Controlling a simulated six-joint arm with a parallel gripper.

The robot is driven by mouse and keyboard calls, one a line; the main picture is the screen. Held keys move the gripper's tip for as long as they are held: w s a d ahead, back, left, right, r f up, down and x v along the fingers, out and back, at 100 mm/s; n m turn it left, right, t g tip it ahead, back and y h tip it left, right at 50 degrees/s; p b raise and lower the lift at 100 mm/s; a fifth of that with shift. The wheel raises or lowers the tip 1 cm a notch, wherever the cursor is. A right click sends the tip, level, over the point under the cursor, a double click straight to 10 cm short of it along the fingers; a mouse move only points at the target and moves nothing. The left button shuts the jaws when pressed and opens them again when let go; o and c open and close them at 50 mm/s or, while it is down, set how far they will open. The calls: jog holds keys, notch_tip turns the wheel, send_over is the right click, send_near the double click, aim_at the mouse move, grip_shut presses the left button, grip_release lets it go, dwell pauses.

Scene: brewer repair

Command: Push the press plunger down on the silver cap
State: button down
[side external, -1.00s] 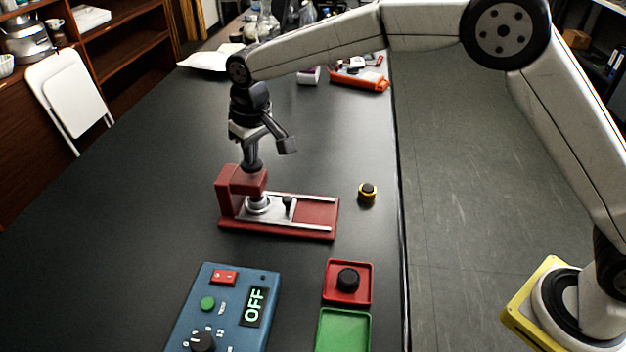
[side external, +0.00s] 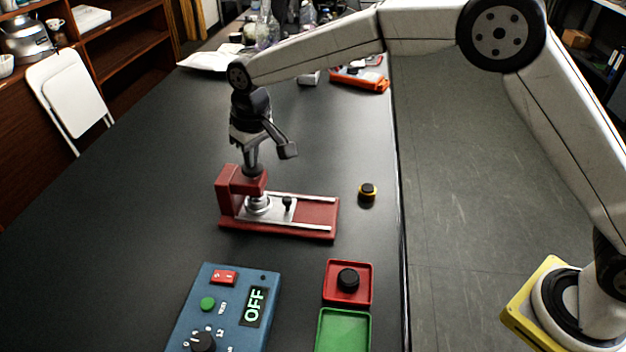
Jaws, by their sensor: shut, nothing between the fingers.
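The red press (side external: 228,205) stands on the black table with its red block (side external: 240,181) at the left end. The dark plunger top (side external: 253,170) shows just above this block. The silver cap (side external: 258,204) sits under the block on the metal slide, and the plunger's lower end appears to meet it; exact contact is hard to tell. My gripper (side external: 251,163) is shut and empty, pointing down over the plunger top. Its fingertips appear to touch the plunger. A small black knob (side external: 287,202) stands on the slide right of the cap.
A blue control box (side external: 225,310) reading OFF stands in front. A red tray (side external: 347,283) holding a black knob and a green tray (side external: 343,332) are to its right. A yellow-and-black button (side external: 367,194) lies right of the press. Table left of the press is clear.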

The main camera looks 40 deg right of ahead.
dwell(0.4)
jog(key=shift+r, duration=2.6)
jog(key=shift+r, duration=3)
jog(key=shift+d, duration=0.15)
jog(key=s+d+f+m, duration=0.1)
jog(key=s+d+f, duration=0.6)
jog(key=s+d, duration=0.4)
jog(key=s+d+f+m, duration=0.2)
jog(key=s+d+f, duration=0.6)
jog(key=s+d, duration=0.3)
jog(key=s, duration=0.3)
jog(key=shift+s+d+f+t, duration=0.15)
jog(key=shift+s+f+t, duration=0.1)
jog(key=shift+s+t, duration=0.15)
